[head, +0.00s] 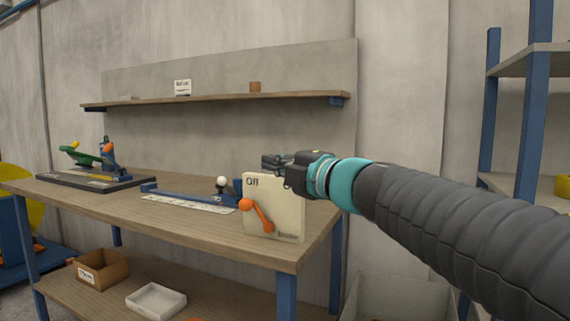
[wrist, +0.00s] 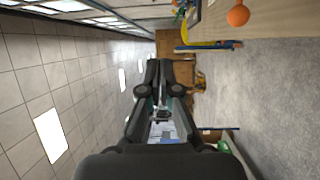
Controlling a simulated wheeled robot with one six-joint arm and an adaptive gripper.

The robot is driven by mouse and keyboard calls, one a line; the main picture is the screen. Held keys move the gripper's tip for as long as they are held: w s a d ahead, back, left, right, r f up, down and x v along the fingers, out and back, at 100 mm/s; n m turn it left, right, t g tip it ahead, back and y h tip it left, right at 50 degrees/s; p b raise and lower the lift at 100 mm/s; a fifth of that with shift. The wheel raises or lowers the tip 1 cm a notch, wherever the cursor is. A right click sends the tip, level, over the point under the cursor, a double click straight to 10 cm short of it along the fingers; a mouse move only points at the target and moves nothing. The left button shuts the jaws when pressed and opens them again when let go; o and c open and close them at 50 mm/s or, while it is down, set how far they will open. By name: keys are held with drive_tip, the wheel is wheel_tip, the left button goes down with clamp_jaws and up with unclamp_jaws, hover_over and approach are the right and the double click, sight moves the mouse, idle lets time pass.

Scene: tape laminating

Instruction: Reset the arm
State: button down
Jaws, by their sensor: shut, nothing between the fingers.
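My gripper (head: 276,161) is at the end of my arm, above the right end of the workbench (head: 160,205) in the head view. An orange lever (head: 259,216) is on the panel's front. In the wrist view the fingers of my gripper (wrist: 164,64) are shut with nothing between them. An orange ball (wrist: 238,16) shows at the top right of that view. The wrist view is turned sideways, with ceiling lights at left.
A blue device with a white knob (head: 222,182) and a ruler strip (head: 190,201) lie on the bench. A dark base with a green-handled tool (head: 95,180) is at left. A wall shelf (head: 210,99) is behind. A blue-post rack (head: 490,110) stands at right. Bins are below.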

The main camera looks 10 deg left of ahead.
drive_tip(key=w+d+f+m+t+h, duration=0.5)
drive_tip(key=w+d+f+m+h, duration=0.3)
drive_tip(key=m, duration=0.3)
drive_tip(key=s+d+f+m+g+h, duration=0.1)
drive_tip(key=s+d+f+m+h, duration=0.25)
drive_tip(key=d+f, duration=0.2)
drive_tip(key=s+d+f+m+g+h, duration=0.2)
drive_tip(key=d+f+m, duration=0.25)
drive_tip(key=d, duration=0.25)
drive_tip(key=s+d+f+m+g, duration=0.2)
drive_tip(key=s+d+f+m, duration=0.1)
drive_tip(key=s, duration=0.5)
drive_tip(key=s+d+f+m+g+h, duration=0.1)
drive_tip(key=s+d+f+m+g, duration=0.1)
drive_tip(key=s+f, duration=0.6)
drive_tip(key=s+d+f+m+g, duration=0.3)
drive_tip(key=s+d+f, duration=0.3)
drive_tip(key=s, duration=0.3)
drive_tip(key=shift+s+d+m+h, duration=0.3)
drive_tip(key=shift+m+h, duration=0.05)
drive_tip(key=shift+m, duration=0.55)
drive_tip(key=shift+f, duration=0.1)
